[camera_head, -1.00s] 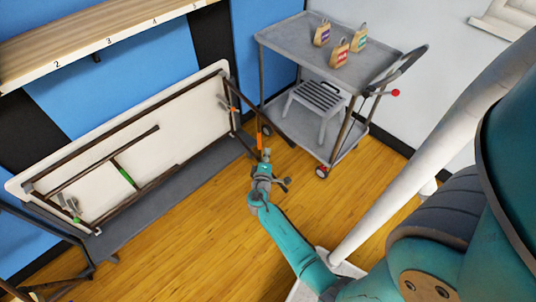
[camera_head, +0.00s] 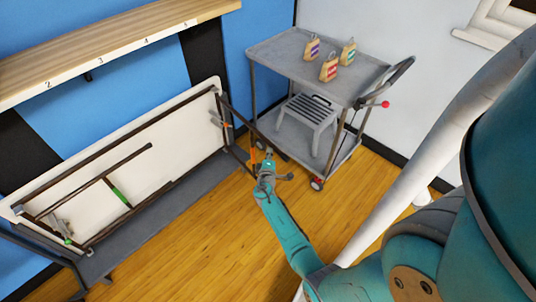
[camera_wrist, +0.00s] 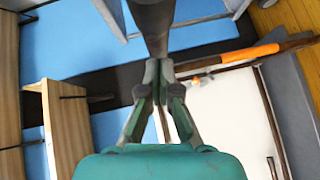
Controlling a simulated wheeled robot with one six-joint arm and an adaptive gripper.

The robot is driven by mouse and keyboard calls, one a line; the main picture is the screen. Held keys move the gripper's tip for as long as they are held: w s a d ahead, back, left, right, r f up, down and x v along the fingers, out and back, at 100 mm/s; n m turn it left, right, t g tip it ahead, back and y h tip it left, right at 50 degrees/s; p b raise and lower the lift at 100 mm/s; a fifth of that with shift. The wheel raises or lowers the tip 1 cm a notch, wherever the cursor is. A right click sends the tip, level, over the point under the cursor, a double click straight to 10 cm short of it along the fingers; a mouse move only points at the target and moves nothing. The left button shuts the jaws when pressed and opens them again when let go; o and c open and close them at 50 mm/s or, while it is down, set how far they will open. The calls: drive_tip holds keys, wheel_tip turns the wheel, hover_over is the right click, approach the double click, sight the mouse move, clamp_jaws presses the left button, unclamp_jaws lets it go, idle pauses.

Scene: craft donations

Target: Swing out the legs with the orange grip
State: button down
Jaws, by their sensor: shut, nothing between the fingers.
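A folding table with a white underside (camera_head: 180,130) stands on its long edge against the blue wall. At its right end, the leg frame with the orange grip (camera_head: 253,158) stands out from the underside. The orange grip also shows at upper right in the wrist view (camera_wrist: 248,53). The leg frame with the green grip (camera_head: 119,196) lies close along the underside at the left. My gripper (camera_head: 269,156) is shut and empty, just right of the orange grip in the head view. In the wrist view my gripper (camera_wrist: 157,68) is apart from the orange grip.
A grey cart (camera_head: 300,62) with several small tagged bags and a grey stool (camera_head: 306,115) on its lower shelf stands close behind my gripper. A wooden shelf (camera_head: 110,45) hangs above the table. The wooden floor (camera_head: 200,230) in front is clear.

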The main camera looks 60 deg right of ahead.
drive_tip(key=s+d, duration=0.2)
drive_tip(key=d, duration=0.4)
drive_tip(key=shift+s+d, duration=0.25)
drive_tip(key=shift+s, duration=0.05)
